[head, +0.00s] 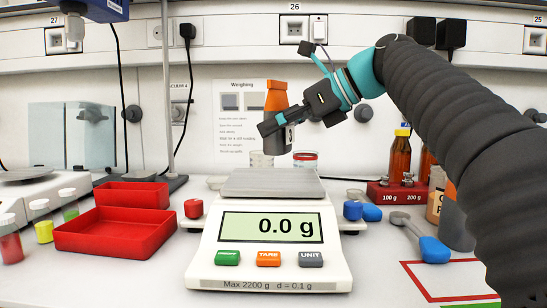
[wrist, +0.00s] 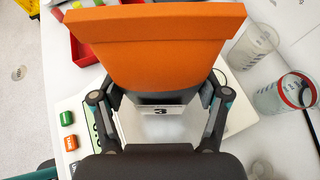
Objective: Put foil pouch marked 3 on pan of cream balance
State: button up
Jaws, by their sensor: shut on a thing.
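The foil pouch marked 3 (head: 277,98) has an orange top, and its number label shows in part. My gripper (head: 274,125) is shut on it and holds it in the air above the balance. In the wrist view the pouch (wrist: 155,45) sits between the fingers (wrist: 158,98), its label 3 facing the camera. The cream balance (head: 205,268) stands in the middle of the bench and reads 0.0 g. Its grey pan (head: 270,183) is bare, below the pouch and clear of it.
A clear glass (head: 261,160) and a red-rimmed jar (head: 305,160) stand behind the pan. At right are blue pieces (head: 353,210), a blue-handled scoop (head: 433,249) and a red weight block (head: 395,194).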

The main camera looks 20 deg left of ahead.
aim_at(274, 149)
jog(key=shift+a+f, duration=0.35)
jog(key=shift+a, duration=0.1)
jog(key=shift+f+b, duration=1.1)
jog(key=shift+f, duration=0.8)
jog(key=shift+f, duration=0.1)
jog(key=o, duration=1.4)
jog(key=shift+c, duration=0.2)
jog(key=p+v, duration=0.3)
jog(key=v, duration=0.9)
